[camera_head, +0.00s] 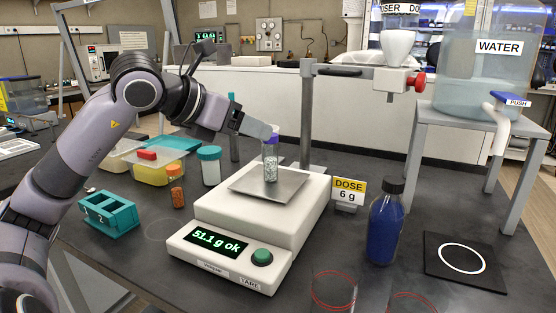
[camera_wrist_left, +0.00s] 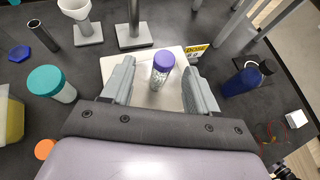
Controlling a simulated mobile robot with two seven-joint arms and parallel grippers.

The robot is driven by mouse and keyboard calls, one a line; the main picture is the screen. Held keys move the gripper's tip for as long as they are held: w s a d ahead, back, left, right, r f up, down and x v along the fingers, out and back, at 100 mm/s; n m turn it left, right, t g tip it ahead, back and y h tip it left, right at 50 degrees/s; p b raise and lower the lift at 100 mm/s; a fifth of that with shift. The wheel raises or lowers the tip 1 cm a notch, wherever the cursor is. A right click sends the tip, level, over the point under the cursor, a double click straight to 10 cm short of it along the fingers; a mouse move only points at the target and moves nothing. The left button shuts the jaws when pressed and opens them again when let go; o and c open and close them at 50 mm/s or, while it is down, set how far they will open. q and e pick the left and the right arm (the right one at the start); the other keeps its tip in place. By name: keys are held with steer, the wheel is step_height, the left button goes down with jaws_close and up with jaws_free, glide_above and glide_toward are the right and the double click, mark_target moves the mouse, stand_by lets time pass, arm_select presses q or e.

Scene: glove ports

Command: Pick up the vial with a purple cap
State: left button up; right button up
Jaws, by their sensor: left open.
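The vial (camera_head: 270,165) with a purple cap stands upright on the metal pan of the scale. It is clear and holds pale granules. In the left wrist view, its purple cap (camera_wrist_left: 163,61) sits between the two fingers of my left gripper (camera_wrist_left: 160,85), with a gap on each side. My left gripper (camera_head: 262,131) is open, at cap height in the head view, and one finger partly covers the cap there. My right gripper is not in view.
The scale (camera_head: 255,215) reads 51.1 g ok. Left of it stand a teal-capped jar (camera_head: 209,170), an orange-capped bottle (camera_head: 177,190) and a teal rack (camera_head: 108,214). Right are a blue bottle (camera_head: 385,228) and a DOSE 6 g sign (camera_head: 348,191). A dispenser (camera_head: 395,65) hangs behind.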

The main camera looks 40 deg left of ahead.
mark_target(271, 159)
arm_select(q)
steer(key=x, duration=0.1)
steer(key=p+x, duration=0.2)
steer(key=x, duration=0.1)
steer(key=shift+d, duration=0.3)
steer(key=shift+w+f+p, duration=0.35)
steer(key=shift+w+p, duration=0.1)
steer(key=shift+w, duration=0.1)
steer(key=shift+w+f, duration=0.2)
jaws_close()
